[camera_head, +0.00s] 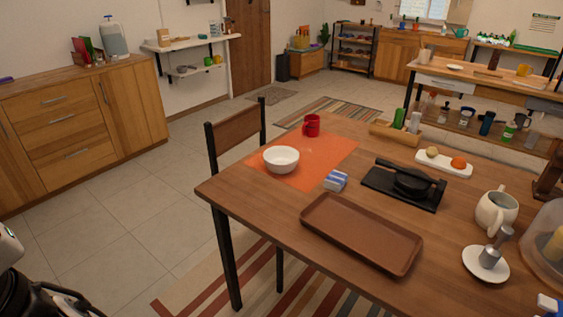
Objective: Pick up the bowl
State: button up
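The white bowl (281,160) stands upright on the orange placemat (325,165), near the left side of the wooden table (250,190). Its inside looks empty, and nothing covers it. Part of what looks like my own arm shows at the lower left edge of the view, well away from the bowl and the table. My gripper's fingers are not visible.
A red mug (312,125) stands behind the bowl. A blue-and-white block (336,181) and a brown tray (362,234) lie to its right. A black pan (412,182) is farther right. A chair (238,135) stands at the table's far left side. Tiled floor is open at left.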

aim_at(280, 160)
jog(key=i+j+z, duration=0.1)
jog(key=z, duration=0.3)
jog(key=j+z, duration=0.4)
jog(key=i+j+z, duration=0.2)
jog(key=j, duration=0.3)
jog(key=j+z, duration=0.15)
jog(key=j, duration=0.3)
